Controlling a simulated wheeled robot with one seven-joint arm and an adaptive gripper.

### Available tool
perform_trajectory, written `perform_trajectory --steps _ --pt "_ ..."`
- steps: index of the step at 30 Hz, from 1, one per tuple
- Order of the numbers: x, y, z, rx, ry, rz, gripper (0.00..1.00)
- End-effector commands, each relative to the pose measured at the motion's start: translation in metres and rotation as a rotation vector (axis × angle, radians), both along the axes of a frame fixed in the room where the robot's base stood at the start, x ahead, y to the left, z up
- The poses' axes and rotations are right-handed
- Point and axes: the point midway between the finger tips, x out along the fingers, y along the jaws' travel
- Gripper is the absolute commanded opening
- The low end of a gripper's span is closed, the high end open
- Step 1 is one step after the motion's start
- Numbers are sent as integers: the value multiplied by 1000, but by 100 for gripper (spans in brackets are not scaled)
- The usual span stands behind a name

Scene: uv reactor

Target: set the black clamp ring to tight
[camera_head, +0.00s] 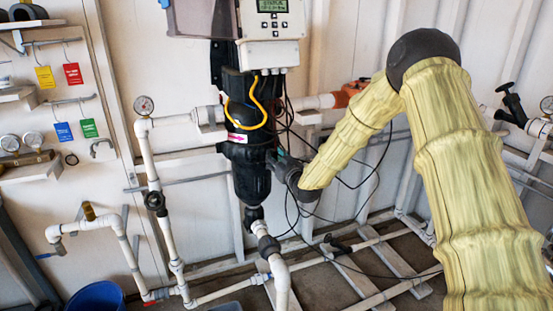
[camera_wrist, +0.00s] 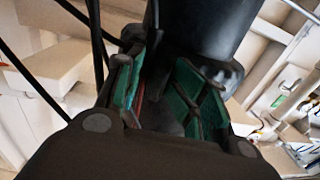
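The black reactor body (camera_head: 250,182) stands upright at the centre of the head view. A black clamp ring (camera_head: 238,150) goes around it, just below a white label with a pink arrow. My gripper (camera_head: 275,157) is at the ring's right side, close to it or touching. In the wrist view the black body (camera_wrist: 205,28) fills the top. The green-padded fingers of my gripper (camera_wrist: 160,92) stand apart there, with a dark part between them. I cannot tell whether they touch that part. The ring's far side is hidden.
A grey control box (camera_head: 270,22) sits above the body. A yellow cable (camera_head: 257,118) and several thin dark cables hang close to my gripper. White pipes (camera_head: 162,210) with a gauge run at left, and a blue bucket (camera_head: 97,297) stands below.

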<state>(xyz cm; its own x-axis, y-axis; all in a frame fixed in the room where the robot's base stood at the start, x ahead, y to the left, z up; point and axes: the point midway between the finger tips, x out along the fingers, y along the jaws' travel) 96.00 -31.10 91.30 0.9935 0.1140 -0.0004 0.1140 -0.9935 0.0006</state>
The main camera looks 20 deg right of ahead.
Motion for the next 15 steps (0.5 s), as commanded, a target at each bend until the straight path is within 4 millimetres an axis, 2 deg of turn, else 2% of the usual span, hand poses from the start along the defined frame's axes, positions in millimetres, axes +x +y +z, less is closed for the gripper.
perform_trajectory --steps 1,5,15 --pt "1 -1 6 1 -10 -2 34" --pt "-10 -4 5 1 -7 -4 34" --pt "-70 -11 2 2 -1 -3 34"
